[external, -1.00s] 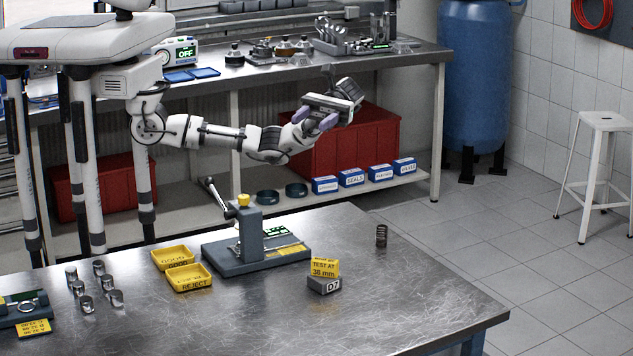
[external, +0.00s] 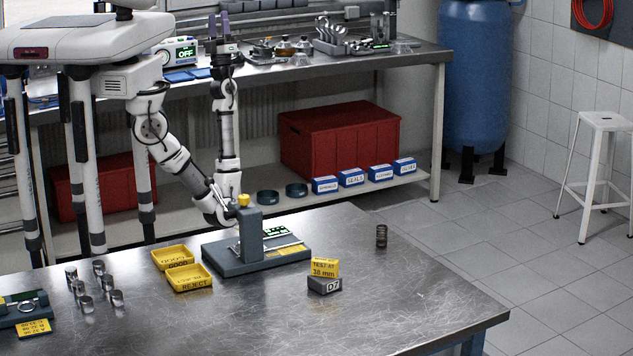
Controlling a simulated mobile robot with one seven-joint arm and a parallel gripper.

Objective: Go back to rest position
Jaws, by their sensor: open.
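My gripper (external: 219,26) is raised at the top of the external view, with its two purple fingers pointing up and apart. It is open, and I see nothing between the fingers. My arm is folded: the upper part slopes down to the elbow behind the grey press, and the forearm stands upright from there. The gripper appears in front of the back bench and touches nothing that I can see.
The grey press (external: 226,262) stands on the front table (external: 400,300) near my elbow; I cannot tell the gap. Two yellow trays (external: 166,262), a coil spring (external: 381,236) and several metal cylinders stand there. The back bench (external: 420,56) carries tools.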

